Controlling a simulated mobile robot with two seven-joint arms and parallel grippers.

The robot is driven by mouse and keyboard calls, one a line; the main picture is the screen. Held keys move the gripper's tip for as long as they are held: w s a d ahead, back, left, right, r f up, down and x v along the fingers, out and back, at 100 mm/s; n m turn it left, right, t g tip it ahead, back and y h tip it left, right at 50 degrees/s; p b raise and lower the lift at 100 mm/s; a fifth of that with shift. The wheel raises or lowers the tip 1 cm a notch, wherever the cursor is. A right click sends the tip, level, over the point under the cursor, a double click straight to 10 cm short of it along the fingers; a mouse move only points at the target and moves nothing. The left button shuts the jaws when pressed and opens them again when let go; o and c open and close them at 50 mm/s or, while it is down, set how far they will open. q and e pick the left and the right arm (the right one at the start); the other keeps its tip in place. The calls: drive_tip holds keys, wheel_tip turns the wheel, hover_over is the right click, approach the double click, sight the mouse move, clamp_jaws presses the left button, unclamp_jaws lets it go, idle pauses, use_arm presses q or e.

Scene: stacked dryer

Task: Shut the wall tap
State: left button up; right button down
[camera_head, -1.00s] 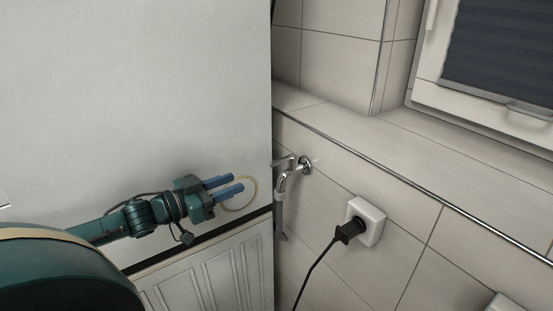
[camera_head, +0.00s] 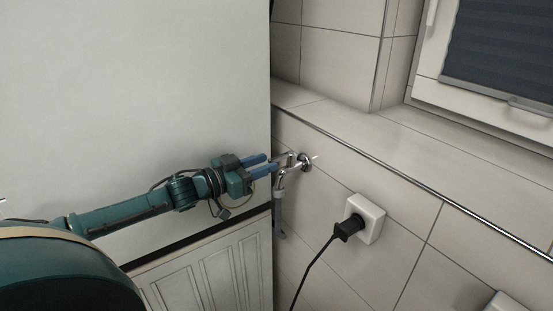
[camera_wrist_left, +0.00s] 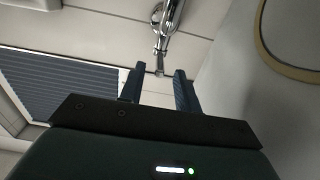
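The wall tap (camera_head: 304,161) is chrome and sticks out of the tiled wall just right of the white appliance. Its spout points down, with a hose fitting below. In the left wrist view the tap (camera_wrist_left: 163,28) is beyond my fingertips, and its thin handle end (camera_wrist_left: 160,62) lines up with the gap between them. My left gripper (camera_head: 271,164) is level with the tap and close to its handle. In the left wrist view the left gripper (camera_wrist_left: 159,72) is open, with nothing clearly between the blue fingers. Whether a finger touches the handle cannot be told. My right gripper is not in view.
The white appliance (camera_head: 150,80) stands to the left, with a panelled lower front (camera_head: 215,270). A socket with a black plug (camera_head: 365,218) is right of and below the tap. A tiled ledge (camera_head: 400,160) and a window (camera_head: 500,60) are at the right.

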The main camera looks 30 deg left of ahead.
sight(269, 162)
use_arm(q)
drive_tip(key=shift+p+x, duration=0.4)
drive_tip(key=shift+x, duration=1.85)
drive_tip(key=shift+s, duration=0.1)
clamp_jaws()
